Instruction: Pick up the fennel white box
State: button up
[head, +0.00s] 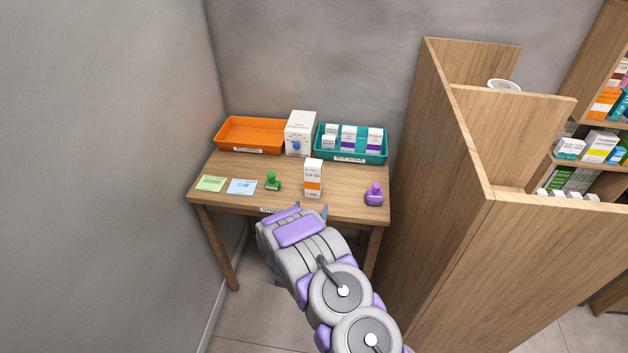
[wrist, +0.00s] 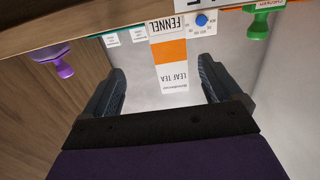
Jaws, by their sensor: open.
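The fennel box (head: 313,180) is white with an orange band and stands upright near the front middle of the wooden table (head: 230,171). In the wrist view, which is upside down, the box (wrist: 171,52) shows the words FENNEL and LEAF TEA. My gripper (wrist: 163,72) is open, with one dark finger on each side of the box's outline and a gap on both sides. In the head view my arm hides most of the gripper at the table's front edge. Whether the box lies within the fingers' depth is hard to tell.
A green stamp (head: 272,182) stands left of the box and a purple stamp (head: 374,195) right. Behind are an orange tray (head: 231,135), a white dispenser-like box (head: 300,133) and a teal tray (head: 351,157) with small boxes. A wooden partition (head: 440,190) rises at right.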

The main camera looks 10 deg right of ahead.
aim_at(312, 188)
jog(key=x, duration=0.4)
jog(key=a+b+x, duration=0.1)
jog(key=x, duration=0.1)
jog(key=shift+w+f, duration=0.15)
jog(key=shift+w+a, duration=0.15)
jog(key=shift+w, duration=0.5)
jog(key=b+x, duration=0.1)
jog(key=x, duration=0.1)
jog(key=b+x, duration=0.1)
jog(key=x, duration=0.1)
jog(key=shift+d, duration=0.45)
jog(key=shift+w+d, duration=0.1)
jog(key=shift+w, duration=0.3)
jog(key=shift+w+a+r, duration=0.2)
jog(key=shift+w+a, duration=0.05)
jog(key=shift+a, duration=0.1)
jog(key=shift+d, duration=0.3)
jog(key=c, duration=0.6)
jog(key=shift+a, duration=0.2)
jog(key=c, duration=0.5)
